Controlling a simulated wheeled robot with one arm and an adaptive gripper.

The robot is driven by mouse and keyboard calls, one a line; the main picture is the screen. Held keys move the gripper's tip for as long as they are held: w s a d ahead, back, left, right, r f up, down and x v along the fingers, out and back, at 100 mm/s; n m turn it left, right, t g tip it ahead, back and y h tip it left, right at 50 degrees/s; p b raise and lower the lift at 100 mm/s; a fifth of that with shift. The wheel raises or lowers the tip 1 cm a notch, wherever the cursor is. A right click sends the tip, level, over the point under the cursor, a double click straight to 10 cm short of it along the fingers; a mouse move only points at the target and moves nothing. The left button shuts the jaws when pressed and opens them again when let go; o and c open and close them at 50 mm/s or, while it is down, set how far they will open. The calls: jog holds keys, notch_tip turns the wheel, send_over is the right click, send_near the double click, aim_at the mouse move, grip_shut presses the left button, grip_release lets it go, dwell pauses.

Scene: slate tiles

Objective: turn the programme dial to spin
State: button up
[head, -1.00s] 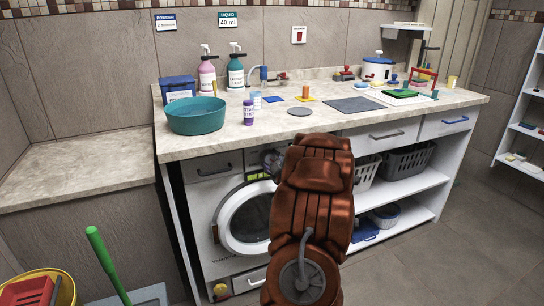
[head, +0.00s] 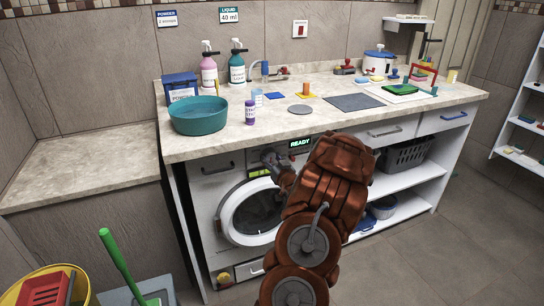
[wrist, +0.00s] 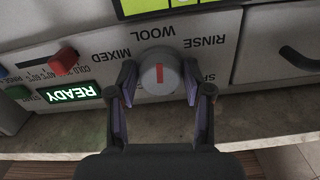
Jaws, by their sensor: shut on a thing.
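The programme dial (wrist: 158,72) is a round grey knob with a red line on the washer's panel, shown upside down in the wrist view. Its red line points up in the picture, roughly at WOOL. MIXED is to its left, RINSE to its right, and a partly hidden label starting "SP" (wrist: 208,78) is farther right. My gripper (wrist: 159,82) has one finger on each side of the dial and is shut on it. In the head view my gripper (head: 277,163) is at the panel of the washing machine (head: 226,200), and the dial is hidden.
The lit READY display (wrist: 74,93), a red slider knob (wrist: 64,60) and a green start button (wrist: 14,114) are left of the dial in the wrist view. A drawer handle (wrist: 300,57) is to the right. The counter (head: 225,138) overhangs the panel.

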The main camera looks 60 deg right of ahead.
jog(key=m+p, duration=0.1)
jog(key=m, duration=0.1)
jog(key=m+p, duration=0.1)
jog(key=m, duration=0.2)
jog(key=shift+w+a+r+m, duration=0.1)
jog(key=shift+w+a+m, duration=0.05)
jog(key=shift+m, duration=0.15)
jog(key=m, duration=1.1)
jog(key=shift+r+m, duration=0.2)
jog(key=shift+m, duration=0.1)
jog(key=m+b, duration=0.1)
jog(key=m, duration=0.4)
jog(key=shift+r+b, duration=0.1)
jog(key=shift+b, duration=0.2)
jog(key=o, duration=1.2)
